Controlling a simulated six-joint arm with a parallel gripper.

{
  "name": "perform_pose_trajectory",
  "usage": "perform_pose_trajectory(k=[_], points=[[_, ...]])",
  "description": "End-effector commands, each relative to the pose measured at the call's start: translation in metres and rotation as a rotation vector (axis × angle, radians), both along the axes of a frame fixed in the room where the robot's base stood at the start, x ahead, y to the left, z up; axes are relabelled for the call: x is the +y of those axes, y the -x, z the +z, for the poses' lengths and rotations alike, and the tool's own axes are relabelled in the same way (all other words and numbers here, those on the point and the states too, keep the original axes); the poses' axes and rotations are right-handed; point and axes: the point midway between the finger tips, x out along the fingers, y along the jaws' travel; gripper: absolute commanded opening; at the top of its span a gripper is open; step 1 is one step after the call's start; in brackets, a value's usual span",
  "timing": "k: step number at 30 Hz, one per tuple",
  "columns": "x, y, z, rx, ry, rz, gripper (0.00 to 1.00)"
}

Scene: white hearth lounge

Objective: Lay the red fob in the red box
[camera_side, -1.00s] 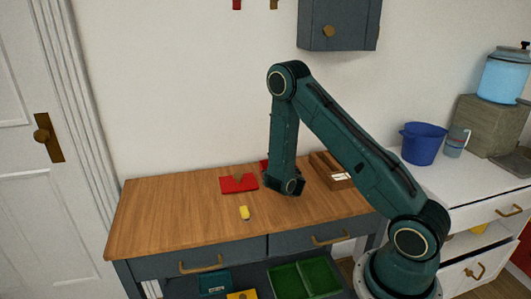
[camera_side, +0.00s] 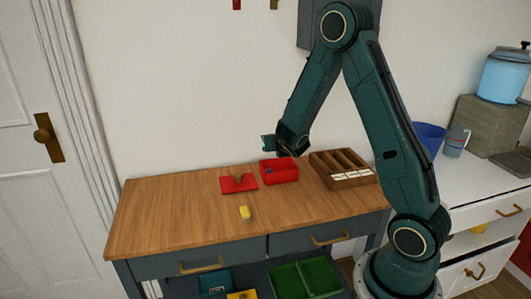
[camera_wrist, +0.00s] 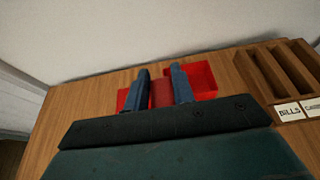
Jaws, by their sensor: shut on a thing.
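My gripper (camera_wrist: 162,88) is shut on the red fob (camera_wrist: 162,94), a dull red piece between the two fingers in the wrist view. In the side view my gripper (camera_side: 272,143) is raised above the back of the table; the fob cannot be made out there. The red box (camera_side: 279,172) stands open on the tabletop below my gripper, with a small blue thing inside. In the wrist view the red box (camera_wrist: 204,78) shows behind and to the right of the fingers, partly hidden by them.
A flat red piece with a brown part on it (camera_side: 239,184) lies left of the box. A yellow item (camera_side: 244,213) lies in front. A wooden sorter with labelled slots (camera_side: 342,168) stands right of the box. The tabletop's left side (camera_side: 165,213) is clear.

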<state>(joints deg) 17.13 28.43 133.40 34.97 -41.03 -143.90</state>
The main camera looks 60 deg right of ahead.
Motion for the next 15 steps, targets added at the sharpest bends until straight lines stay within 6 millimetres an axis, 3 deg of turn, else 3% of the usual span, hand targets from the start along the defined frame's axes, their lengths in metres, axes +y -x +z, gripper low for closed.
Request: perform_pose_trajectory(k=[15], points=[[0.0001, -0.0001, 0.0086, 0.000, 0.000, 0.001, 0.00]])
